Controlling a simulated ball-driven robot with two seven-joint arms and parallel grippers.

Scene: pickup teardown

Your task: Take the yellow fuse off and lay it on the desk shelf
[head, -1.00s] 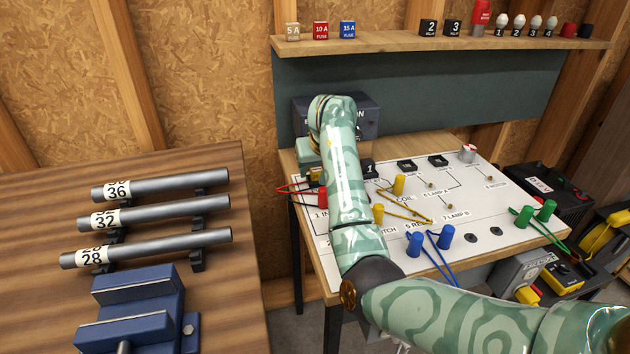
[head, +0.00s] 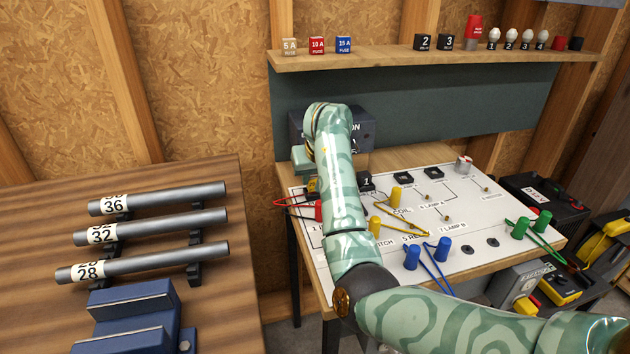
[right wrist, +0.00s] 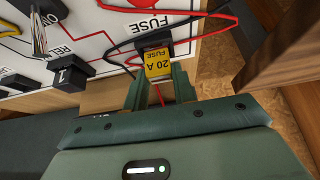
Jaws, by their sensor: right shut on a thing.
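The yellow fuse (right wrist: 158,64), marked 20 A, is between the fingers of my right gripper (right wrist: 157,82), which is shut on it. It is at the black fuse socket by the FUSE label on the white board; I cannot tell whether it is still seated. In the head view only a small part of the fuse (head: 313,186) shows beside my right arm, which hides much of the board's left side. The wooden desk shelf (head: 390,57) runs along the back above the board. My left gripper is not in view.
Beige, red and blue fuses (head: 316,46) stand at the shelf's left end, with relays and bulbs further right. The shelf between them is clear. Red and black leads (right wrist: 210,20) loop close around the socket. A dark relay (right wrist: 70,73) stands near the gripper.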

